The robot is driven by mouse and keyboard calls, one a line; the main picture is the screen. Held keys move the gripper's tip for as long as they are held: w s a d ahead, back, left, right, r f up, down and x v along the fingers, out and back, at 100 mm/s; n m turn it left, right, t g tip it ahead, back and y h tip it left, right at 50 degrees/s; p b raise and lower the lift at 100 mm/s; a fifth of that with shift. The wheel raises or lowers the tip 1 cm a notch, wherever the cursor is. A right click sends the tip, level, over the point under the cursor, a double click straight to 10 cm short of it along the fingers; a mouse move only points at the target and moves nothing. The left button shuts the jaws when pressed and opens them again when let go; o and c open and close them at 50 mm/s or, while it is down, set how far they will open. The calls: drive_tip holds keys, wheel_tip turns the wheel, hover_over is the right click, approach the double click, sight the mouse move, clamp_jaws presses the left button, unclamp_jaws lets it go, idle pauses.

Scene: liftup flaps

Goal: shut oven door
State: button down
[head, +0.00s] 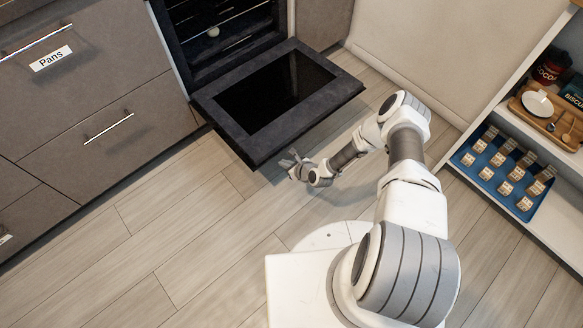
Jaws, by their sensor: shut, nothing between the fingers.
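The oven door (325,101) hangs open and roughly flat, a dark frame around a black glass panel. It sticks out over the floor from the oven (220,22), whose dark inside with racks shows behind it. In this view the fingertips lie just in front of the door's edge. I cannot tell whether they touch it or how high they are relative to it. No handle of the door shows from here.
Drawers (95,85) with bar handles, one labelled "Pans", stand left of the oven. A plain wall is at the right. A shelf unit (491,112) at the far right holds a blue tray (466,159) of small packets. The wooden floor (190,240) at the left front is clear.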

drive_tip(key=shift+w+a+r, duration=0.2)
drive_tip(key=shift+w+r, duration=0.1)
drive_tip(key=shift+r, duration=0.45)
drive_tip(key=shift+w+a+r, duration=0.2)
drive_tip(key=shift+w+r, duration=0.05)
drive_tip(key=shift+r, duration=0.5)
